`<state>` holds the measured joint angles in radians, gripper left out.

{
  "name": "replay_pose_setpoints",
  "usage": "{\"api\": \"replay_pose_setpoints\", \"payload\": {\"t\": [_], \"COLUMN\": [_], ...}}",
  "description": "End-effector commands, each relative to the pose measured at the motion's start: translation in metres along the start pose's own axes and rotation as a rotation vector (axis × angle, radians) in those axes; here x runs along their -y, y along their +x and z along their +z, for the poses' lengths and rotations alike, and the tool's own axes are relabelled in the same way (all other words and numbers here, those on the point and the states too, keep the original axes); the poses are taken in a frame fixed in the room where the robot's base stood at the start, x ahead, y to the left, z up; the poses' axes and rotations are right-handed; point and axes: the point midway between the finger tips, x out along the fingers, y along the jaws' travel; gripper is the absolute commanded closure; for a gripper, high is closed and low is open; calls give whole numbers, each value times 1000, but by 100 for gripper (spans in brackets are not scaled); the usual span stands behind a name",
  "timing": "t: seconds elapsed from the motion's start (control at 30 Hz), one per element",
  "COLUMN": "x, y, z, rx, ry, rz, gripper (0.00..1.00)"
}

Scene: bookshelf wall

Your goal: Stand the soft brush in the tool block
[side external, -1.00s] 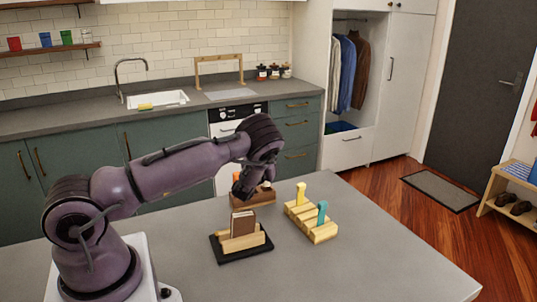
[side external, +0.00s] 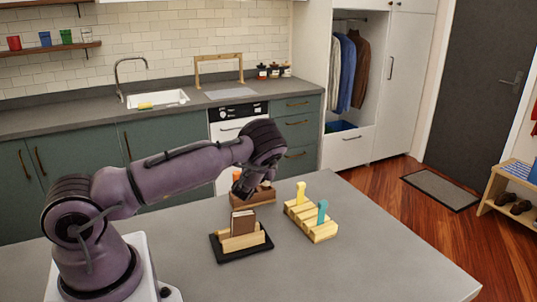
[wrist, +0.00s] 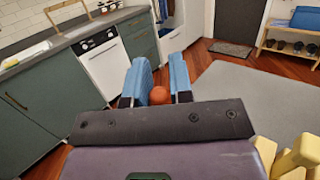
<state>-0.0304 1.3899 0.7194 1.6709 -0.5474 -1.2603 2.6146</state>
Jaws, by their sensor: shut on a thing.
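My gripper (wrist: 157,88) points level, away from the arm, with blue fingers shut on an orange, round-ended thing (wrist: 158,96), seemingly the soft brush. Its bristles are hidden. In the side view the orange thing (side external: 236,175) shows as a small spot by the dark gripper (side external: 243,187), above the table. A brown wooden block (side external: 263,197) stands behind and below the gripper, partly hidden; it may be the tool block, but I cannot tell. A slotted light wooden block (side external: 319,233) to the right holds a yellow piece (side external: 301,191) and a teal piece (side external: 322,211).
A wooden holder with brown upright slabs (side external: 243,223) sits on a black base (side external: 232,256) in front of the gripper. The grey table (side external: 370,255) is clear at the right and front. Kitchen cabinets (side external: 165,158) stand beyond the table.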

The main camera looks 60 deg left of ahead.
Motion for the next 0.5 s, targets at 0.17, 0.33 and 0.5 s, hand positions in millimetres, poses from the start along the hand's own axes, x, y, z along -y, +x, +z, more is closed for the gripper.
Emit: {"api": "replay_pose_setpoints", "payload": {"t": [0.17,0.33,0.5], "x": [0,0,0], "y": [-1,-2,-3], "z": [-6,-10,-16], "rx": [0,0,0], "ry": [0,0,0], "rz": [0,1,0], "gripper": [100,100,100]}}
